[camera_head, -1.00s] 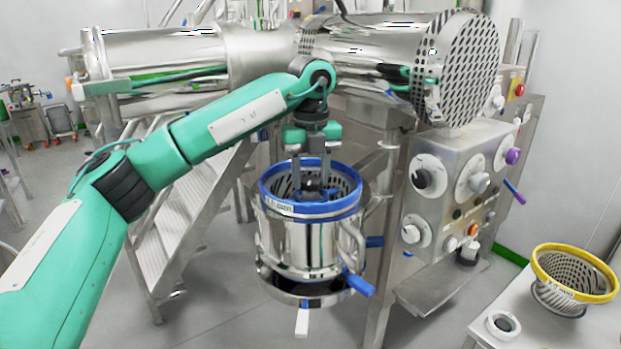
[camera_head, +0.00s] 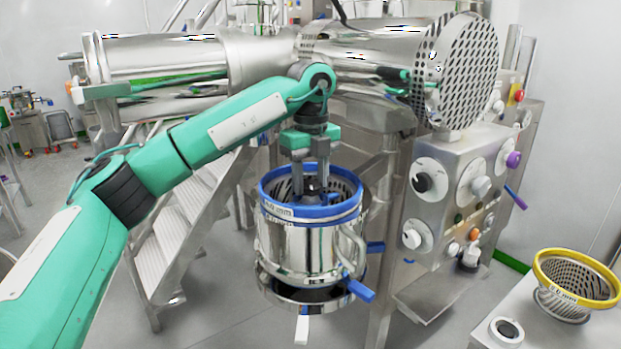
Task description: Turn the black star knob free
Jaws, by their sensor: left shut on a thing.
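The black star knob (camera_head: 312,186) sits in the middle of the blue-rimmed mill housing, low inside its perforated screen. My left gripper (camera_head: 312,190) points straight down into the housing from above, with its fingers on either side of the knob and shut on it. The fingers hide much of the knob. The blue rim (camera_head: 272,213) encircles the screen, and the shiny steel housing (camera_head: 300,250) hangs below it. My right gripper is out of view.
A control panel with knobs (camera_head: 455,195) stands right of the housing. Blue handles (camera_head: 360,290) stick out at the housing's lower right. A yellow-rimmed screen (camera_head: 576,275) and a small round part (camera_head: 506,330) rest on the table at lower right. Steel steps (camera_head: 175,240) stand behind left.

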